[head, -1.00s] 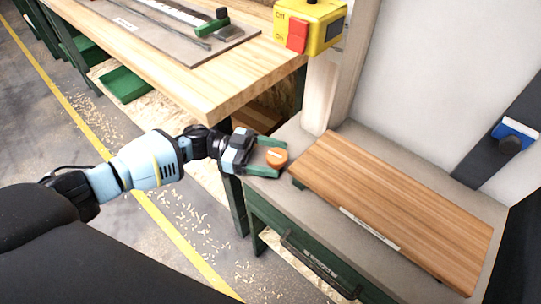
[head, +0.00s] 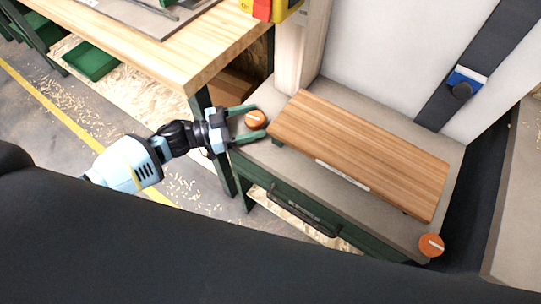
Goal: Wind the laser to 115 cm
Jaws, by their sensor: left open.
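My left gripper (head: 256,121) is open, with its two green fingers on either side of an orange round knob (head: 255,119) with a pale line on top. The knob is at the left end of the grey bench top. I cannot tell whether the fingers touch it. A second orange knob (head: 432,245) with a pale line is at the bench's near right corner. A blue block with a black knob (head: 464,82) is on a dark strip (head: 440,108) against the pale panel. I cannot tell which part is the laser, and no centimetre reading is legible. My right gripper is not in view.
A wooden slatted board (head: 360,150) with a pale label strip covers much of the grey bench top (head: 300,168). A wooden workbench (head: 190,60) stands at the upper left, a wooden post (head: 298,45) behind the knob. A drawer handle (head: 300,212) is on the bench front.

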